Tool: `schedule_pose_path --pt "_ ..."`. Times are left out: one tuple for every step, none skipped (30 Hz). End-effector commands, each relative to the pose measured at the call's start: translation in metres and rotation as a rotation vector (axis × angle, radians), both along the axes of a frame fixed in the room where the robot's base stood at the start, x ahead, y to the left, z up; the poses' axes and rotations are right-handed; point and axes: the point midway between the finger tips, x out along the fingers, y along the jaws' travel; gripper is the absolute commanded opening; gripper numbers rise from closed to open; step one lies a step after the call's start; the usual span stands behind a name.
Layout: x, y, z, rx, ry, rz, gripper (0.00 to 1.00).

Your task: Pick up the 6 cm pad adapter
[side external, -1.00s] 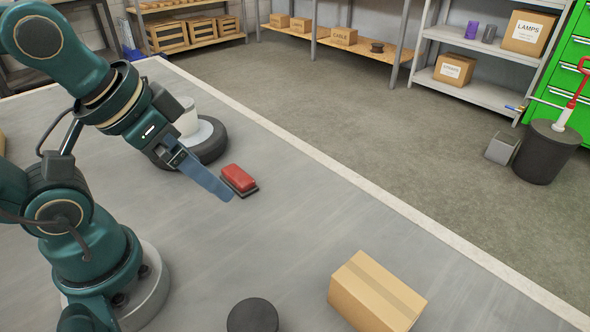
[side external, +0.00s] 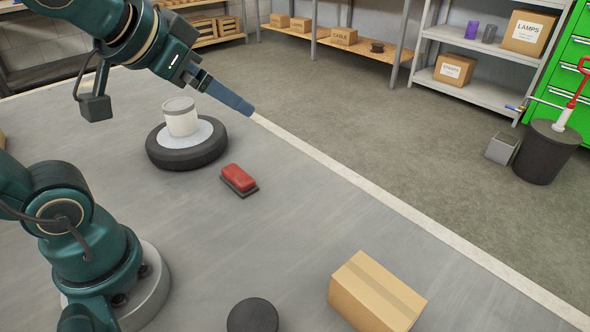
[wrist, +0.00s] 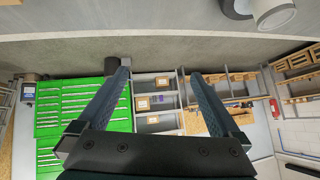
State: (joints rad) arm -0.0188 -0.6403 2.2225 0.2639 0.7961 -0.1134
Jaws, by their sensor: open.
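My gripper (side external: 240,106) is high above the floor, to the right of the white can, far from the puck. In the wrist view its two fingers (wrist: 160,77) are spread apart with nothing between them. The puck is not in the wrist view.
A tyre (side external: 188,158) bears a white can (side external: 181,117). A red block on a dark base (side external: 239,180) lies nearby. A cardboard box (side external: 376,292) stands to the right of the puck. Shelves (side external: 470,92) line the back.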

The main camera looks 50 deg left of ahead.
Motion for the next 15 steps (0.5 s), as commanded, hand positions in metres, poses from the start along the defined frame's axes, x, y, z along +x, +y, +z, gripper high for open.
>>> schedule_pose_path --pt "0.011 0.006 0.006 0.035 -0.045 -0.001 1.0" --pt "0.018 0.009 0.01 0.056 -0.079 -0.005 1.0" --pt "0.028 0.012 0.016 0.087 -0.124 -0.014 1.0" --pt "0.035 0.015 0.021 0.11 -0.16 -0.023 1.0" --pt "0.043 0.016 0.027 0.135 -0.2 -0.036 1.0" --pt "0.054 0.017 0.035 0.17 -0.255 -0.06 1.0" --pt "0.063 0.017 0.042 0.195 -0.299 -0.085 1.0" --pt "0.071 0.015 0.048 0.22 -0.344 -0.116 1.0" --pt "0.082 0.01 0.057 0.251 -0.402 -0.166 1.0" --pt "0.089 0.005 0.062 0.272 -0.444 -0.209 1.0" --pt "0.096 -0.001 0.067 0.287 -0.483 -0.256 1.0" --pt "0.103 -0.011 0.072 0.305 -0.53 -0.325 1.0" --pt "0.107 -0.02 0.075 0.314 -0.563 -0.381 1.0" --pt "0.111 -0.029 0.076 0.32 -0.592 -0.441 1.0" --pt "0.114 -0.043 0.077 0.321 -0.624 -0.525 1.0"
